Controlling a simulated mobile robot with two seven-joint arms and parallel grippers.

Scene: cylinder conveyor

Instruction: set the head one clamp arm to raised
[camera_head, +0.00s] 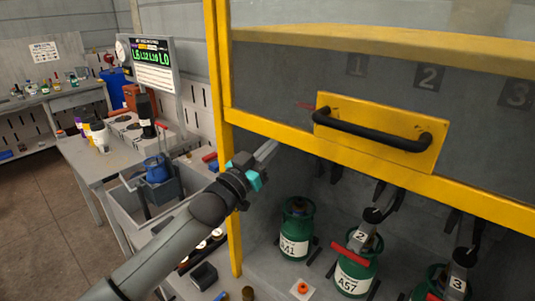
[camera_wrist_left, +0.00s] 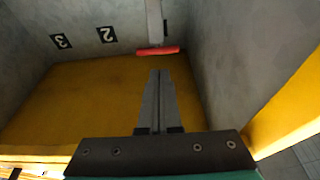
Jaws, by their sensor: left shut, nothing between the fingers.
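My left gripper (camera_head: 268,150) reaches from the left past the yellow frame post, under the raised guard; its fingers are together and empty. In the left wrist view the closed fingers (camera_wrist_left: 159,78) point toward a red grip (camera_wrist_left: 158,50) on a grey bar (camera_wrist_left: 154,20), with a visible gap between. This looks like the head one clamp arm. In the head view a thin red piece (camera_head: 305,106) shows through the guard panel, above the gripper; the rest of that arm is hidden. A green cylinder (camera_head: 293,245) stands below with no head on it. My right gripper is not in view.
The yellow guard frame (camera_head: 265,128) with its black handle (camera_head: 370,128) crosses in front. Heads two (camera_head: 360,236) and three (camera_head: 458,284) sit on other green cylinders, with red grips beside them. A yellow post (camera_head: 225,180) stands next to my arm.

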